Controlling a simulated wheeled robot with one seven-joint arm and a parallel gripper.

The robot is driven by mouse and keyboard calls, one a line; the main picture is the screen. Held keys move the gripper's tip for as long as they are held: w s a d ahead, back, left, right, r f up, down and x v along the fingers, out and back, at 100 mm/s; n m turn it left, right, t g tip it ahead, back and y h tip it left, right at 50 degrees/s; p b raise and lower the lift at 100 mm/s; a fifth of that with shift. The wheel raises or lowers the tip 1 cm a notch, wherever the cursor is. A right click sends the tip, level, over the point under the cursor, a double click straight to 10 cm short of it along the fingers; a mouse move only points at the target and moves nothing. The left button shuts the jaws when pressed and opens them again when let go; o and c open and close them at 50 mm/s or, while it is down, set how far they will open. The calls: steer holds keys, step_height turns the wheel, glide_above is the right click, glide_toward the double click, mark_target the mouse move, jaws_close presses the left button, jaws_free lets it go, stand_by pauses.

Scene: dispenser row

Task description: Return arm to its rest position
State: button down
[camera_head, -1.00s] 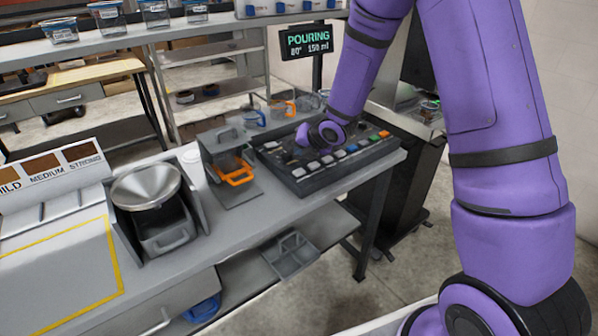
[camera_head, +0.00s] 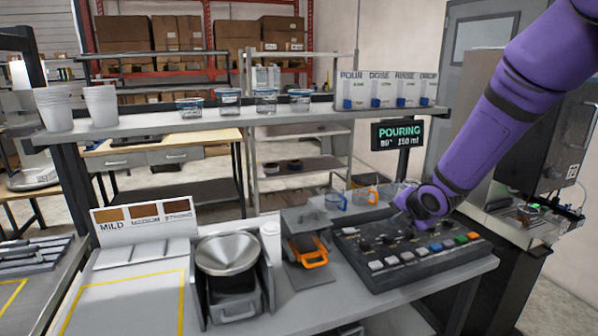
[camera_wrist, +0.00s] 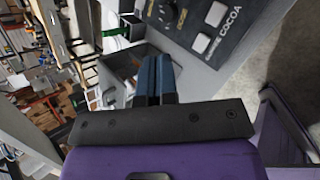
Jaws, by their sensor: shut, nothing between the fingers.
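My purple arm (camera_head: 480,135) reaches in from the upper right in the head view, with its wrist over the button panel (camera_head: 412,246). My gripper's fingers are hidden behind the wrist in that view. In the wrist view my gripper (camera_wrist: 155,62) shows two dark blue fingers side by side, shut with nothing between them. The panel (camera_wrist: 218,48) lies close by at the upper right there, with a "COCOA" label and pale buttons. I cannot tell whether the fingertips touch anything.
A display (camera_head: 397,134) reading "POURING 80° 150 ml" stands behind the panel. Left of the panel are a grey unit with an orange handle (camera_head: 309,258) and a metal funnel (camera_head: 226,254). A shelf (camera_head: 220,126) with cups and tubs runs behind. A machine (camera_head: 530,180) stands at right.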

steer(key=s+d+r+m+g+h, duration=0.1)
steer(key=s+d+r+m+h, duration=0.25)
steer(key=s+r+m, duration=1)
steer(key=s+r+m+g+y, duration=0.1)
steer(key=s+r+m, duration=0.1)
steer(key=s+m, duration=0.4)
steer(key=s+r+m+g+y, duration=0.1)
steer(key=s+r+m, duration=0.2)
steer(key=s, duration=1.2)
steer(key=m, duration=0.3)
steer(key=shift+s+a+r+m, duration=0.15)
steer(key=shift+s+m, duration=0.05)
steer(key=shift+m, duration=0.15)
